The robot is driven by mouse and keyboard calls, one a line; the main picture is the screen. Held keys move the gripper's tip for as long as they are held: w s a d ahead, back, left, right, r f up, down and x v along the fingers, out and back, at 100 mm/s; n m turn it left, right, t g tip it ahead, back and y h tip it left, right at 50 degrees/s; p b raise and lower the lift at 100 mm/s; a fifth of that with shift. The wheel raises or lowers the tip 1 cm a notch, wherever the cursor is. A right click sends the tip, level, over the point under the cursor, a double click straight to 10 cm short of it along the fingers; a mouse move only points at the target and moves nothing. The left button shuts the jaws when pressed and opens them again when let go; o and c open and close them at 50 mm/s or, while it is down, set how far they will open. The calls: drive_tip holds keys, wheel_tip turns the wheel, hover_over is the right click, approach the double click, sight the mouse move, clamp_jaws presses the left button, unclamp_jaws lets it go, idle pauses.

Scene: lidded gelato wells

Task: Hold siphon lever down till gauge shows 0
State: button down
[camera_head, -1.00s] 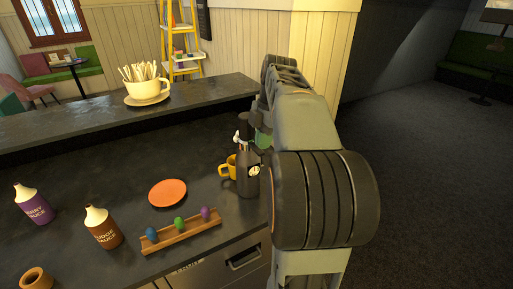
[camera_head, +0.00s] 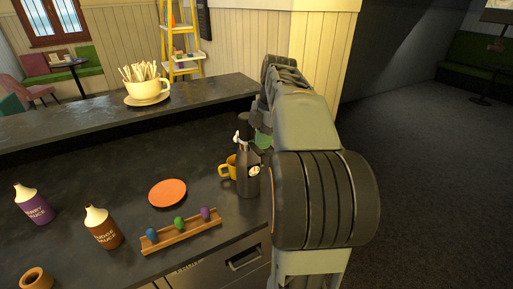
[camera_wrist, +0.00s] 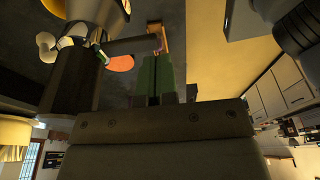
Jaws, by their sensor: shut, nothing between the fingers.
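The siphon (camera_head: 248,175) is a dark bottle standing upright on the counter, with a small white gauge (camera_head: 254,171) on its side. The gauge is too small to read. Its head has a pale nozzle (camera_head: 238,138). In the wrist view the siphon (camera_wrist: 73,80) is at the left, and a dark bar that looks like its lever (camera_wrist: 132,45) reaches right toward my fingers. My gripper (camera_wrist: 153,62) has green fingers, shut and empty, beside the siphon head. I cannot tell whether they touch the lever. In the head view my arm hides most of my gripper (camera_head: 263,141).
A yellow mug (camera_head: 229,168) stands against the siphon's left side. An orange plate (camera_head: 167,193) and a wooden rack (camera_head: 182,233) with coloured pieces lie further left. Sauce bottles (camera_head: 102,228) stand beyond. A cup of sticks (camera_head: 147,90) is on the raised ledge.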

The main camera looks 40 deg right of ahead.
sight(263, 153)
drive_tip(key=shift+f, duration=0.15)
drive_tip(key=shift+f+b, duration=1.65)
drive_tip(key=shift+f, duration=0.3)
drive_tip(key=shift+r, duration=0.1)
idle(1.5)
wheel_tip(263, 153, up, 5)
drive_tip(key=p, duration=0.4)
drive_tip(key=shift+p, duration=0.3)
drive_tip(key=shift+f, duration=0.3)
